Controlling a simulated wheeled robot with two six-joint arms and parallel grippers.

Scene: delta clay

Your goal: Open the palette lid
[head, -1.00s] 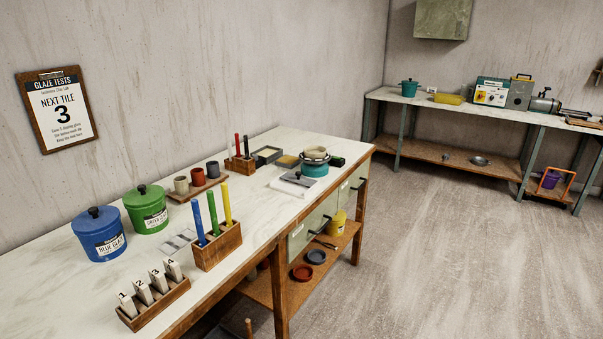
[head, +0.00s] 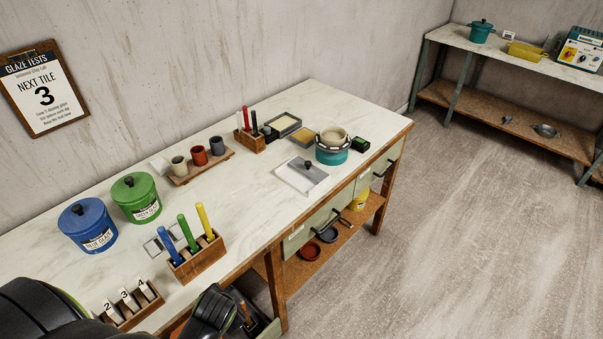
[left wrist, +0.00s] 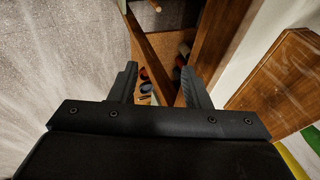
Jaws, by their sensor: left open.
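A flat, light rectangular palette (head: 290,180) lies on the bench top, near its front edge. Its grey lid (head: 313,177) with a black knob (head: 307,165) looks closed, though details are small. My left gripper shows in the left wrist view (left wrist: 162,88), with its two fingers apart and nothing between them. It points down past wooden bench parts toward the shelf and floor, away from the palette. Dark parts of my arm show at the bottom left of the head view. My right gripper is not seen.
A teal pot (head: 332,155) stands just behind the palette. A wooden holder (head: 197,262) with coloured sticks, a tile rack (head: 135,308), and blue (head: 88,225) and green (head: 136,200) jars stand to the left. Bare bench top (head: 240,205) lies left of the palette.

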